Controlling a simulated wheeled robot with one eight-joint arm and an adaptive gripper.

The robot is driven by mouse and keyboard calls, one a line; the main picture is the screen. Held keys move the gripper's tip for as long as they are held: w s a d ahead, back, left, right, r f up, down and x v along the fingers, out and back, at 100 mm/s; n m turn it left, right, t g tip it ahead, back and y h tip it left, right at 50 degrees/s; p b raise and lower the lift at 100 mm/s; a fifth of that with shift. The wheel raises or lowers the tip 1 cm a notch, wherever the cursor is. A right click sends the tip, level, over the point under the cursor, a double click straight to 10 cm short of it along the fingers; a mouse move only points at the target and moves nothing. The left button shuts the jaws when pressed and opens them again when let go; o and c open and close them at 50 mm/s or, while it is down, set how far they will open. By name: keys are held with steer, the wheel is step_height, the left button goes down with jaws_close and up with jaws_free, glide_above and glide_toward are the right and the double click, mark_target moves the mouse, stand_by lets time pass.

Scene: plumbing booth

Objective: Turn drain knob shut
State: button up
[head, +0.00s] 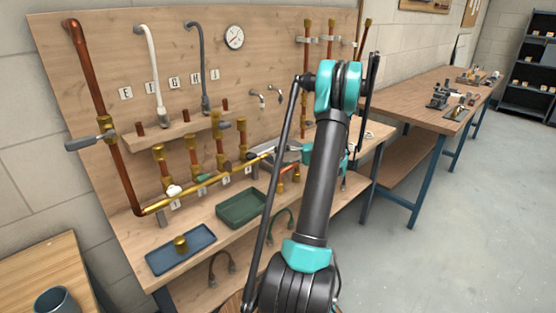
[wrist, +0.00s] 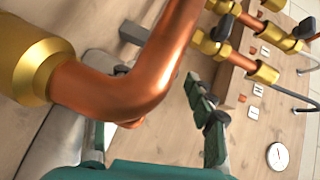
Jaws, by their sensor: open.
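My gripper (head: 268,153) reaches left from behind my arm in the head view, close to the right end of the long low pipe (head: 225,171). In the wrist view its open fingers spread on both sides of a bent copper pipe (wrist: 140,90), which crosses in front of the camera. A brass fitting (wrist: 30,65) joins this pipe at the left. I cannot tell which part is the drain knob; it may be hidden by the pipe or my gripper.
Upright brass valves (head: 220,143) stand left of my gripper. A grey lever (head: 85,142) is on the tall left pipe. A blue tray (head: 160,262) and a green tray (head: 236,211) lie on the bench. A gauge (head: 234,37) hangs on the board. The floor at right is clear.

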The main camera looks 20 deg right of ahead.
steer(key=v, duration=0.8)
stand_by(0.4)
